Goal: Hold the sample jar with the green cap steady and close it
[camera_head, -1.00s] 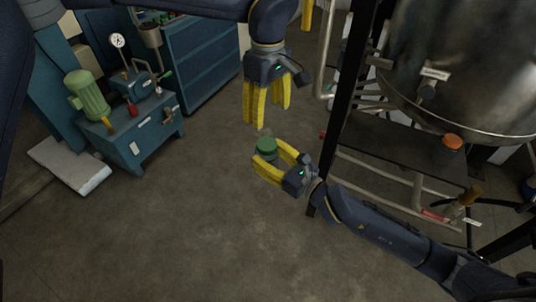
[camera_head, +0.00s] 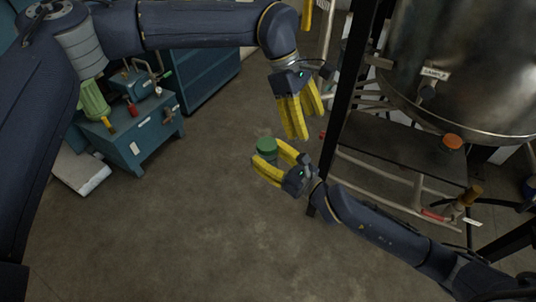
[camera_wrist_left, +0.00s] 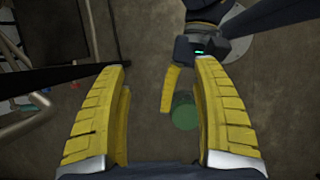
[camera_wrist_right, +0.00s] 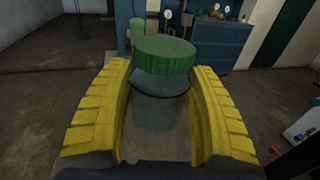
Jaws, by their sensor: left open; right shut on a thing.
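The sample jar (camera_wrist_right: 160,110) is bluish and see-through, with a ribbed green cap (camera_wrist_right: 164,50) on top. It stands upright between the fingers of my right gripper (camera_wrist_right: 160,85), which is shut on its body. In the head view the green cap (camera_head: 266,145) shows above my right gripper (camera_head: 268,163). My left gripper (camera_head: 297,133) is open and empty, above and to the right of the cap, not touching it. In the left wrist view the cap (camera_wrist_left: 184,112) lies between the open fingers, closer to the right one. How tightly the cap sits cannot be told.
A large metal tank (camera_head: 470,70) on a dark frame stands to the right, its black post (camera_head: 345,100) close beside both grippers. A blue cabinet (camera_head: 145,135) with a green motor stands at the left. The floor (camera_head: 190,230) below is clear.

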